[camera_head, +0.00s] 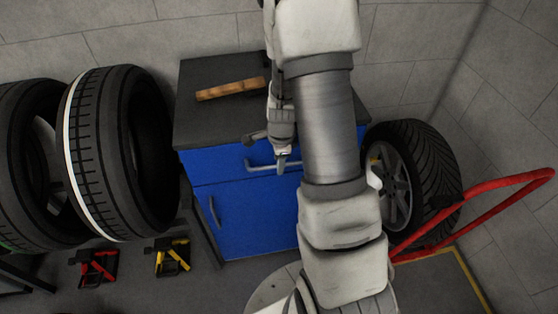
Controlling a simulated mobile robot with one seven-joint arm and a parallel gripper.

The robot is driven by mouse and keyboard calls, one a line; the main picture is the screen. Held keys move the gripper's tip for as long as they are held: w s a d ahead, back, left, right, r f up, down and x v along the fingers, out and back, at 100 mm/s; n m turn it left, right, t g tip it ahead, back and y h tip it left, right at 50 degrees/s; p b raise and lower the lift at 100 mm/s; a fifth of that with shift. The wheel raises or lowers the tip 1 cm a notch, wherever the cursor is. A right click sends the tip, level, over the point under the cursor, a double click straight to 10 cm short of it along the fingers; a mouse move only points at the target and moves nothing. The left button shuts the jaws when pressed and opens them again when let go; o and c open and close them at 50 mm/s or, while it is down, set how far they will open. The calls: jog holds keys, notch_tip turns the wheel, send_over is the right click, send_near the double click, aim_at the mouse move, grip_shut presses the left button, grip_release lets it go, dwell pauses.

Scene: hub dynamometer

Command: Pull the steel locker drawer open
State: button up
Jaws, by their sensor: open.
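The steel locker (255,215) is a blue cabinet with a dark grey top, standing against the back wall in the middle of the view. Its drawer (212,166) is the upper blue front and looks closed, with a light horizontal bar handle (262,167). A door with an upright handle (214,213) is below it. My gripper (282,166) is at the right part of the drawer handle, open. I cannot tell whether its fingers touch the bar or straddle it. My arm hides the right side of the locker and part of the drawer front.
A brown wooden piece (230,89) lies on the locker top. Large tyres (95,150) stand at the left, and a wheel (425,185) at the right. A red tubular frame (480,205) is at right. Red (98,267) and yellow (172,257) stands sit on the floor.

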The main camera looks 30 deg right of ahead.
grip_shut()
dwell(1.4)
